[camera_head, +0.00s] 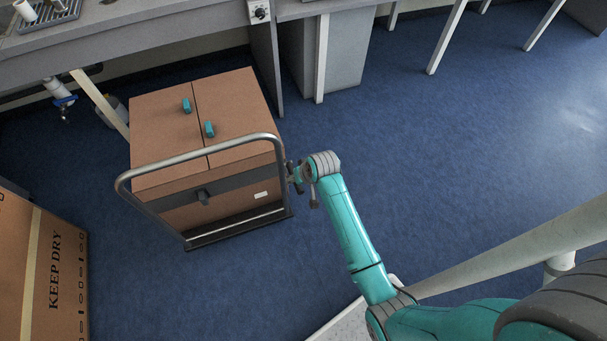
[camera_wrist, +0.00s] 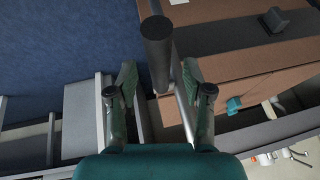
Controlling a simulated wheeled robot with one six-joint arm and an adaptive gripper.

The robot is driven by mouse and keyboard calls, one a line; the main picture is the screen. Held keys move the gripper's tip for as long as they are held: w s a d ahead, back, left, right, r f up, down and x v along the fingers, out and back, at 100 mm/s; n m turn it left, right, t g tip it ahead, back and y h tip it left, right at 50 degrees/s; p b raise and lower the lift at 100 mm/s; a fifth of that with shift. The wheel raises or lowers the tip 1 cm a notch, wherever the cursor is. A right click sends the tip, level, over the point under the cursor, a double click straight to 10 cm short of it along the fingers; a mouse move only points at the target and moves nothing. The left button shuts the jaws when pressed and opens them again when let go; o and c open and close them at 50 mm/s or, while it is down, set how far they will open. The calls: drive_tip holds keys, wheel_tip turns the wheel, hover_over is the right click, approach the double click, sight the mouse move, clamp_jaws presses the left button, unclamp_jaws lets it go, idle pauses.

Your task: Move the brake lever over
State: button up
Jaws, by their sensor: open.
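A dark round-ended cylinder (camera_wrist: 157,52), which looks like the brake lever's grip, shows close up in the wrist view, in front of and roughly between my fingertips. My gripper (camera_wrist: 158,84) is open, one finger on each side of this line; I cannot tell whether either touches it. In the head view my gripper (camera_head: 297,176) is beside the right end of the cart's grey tube handle (camera_head: 205,158). A small dark piece (camera_head: 314,203) hangs just below my wrist there; I cannot tell whether it is the lever or a finger.
A "KEEP DRY" carton (camera_head: 68,265) stands at lower left. A workbench (camera_head: 140,30) runs behind. Blue floor (camera_head: 460,130) is clear at right.

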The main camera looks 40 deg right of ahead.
drive_tip(key=v, duration=0.9)
drive_tip(key=shift+r, duration=0.15)
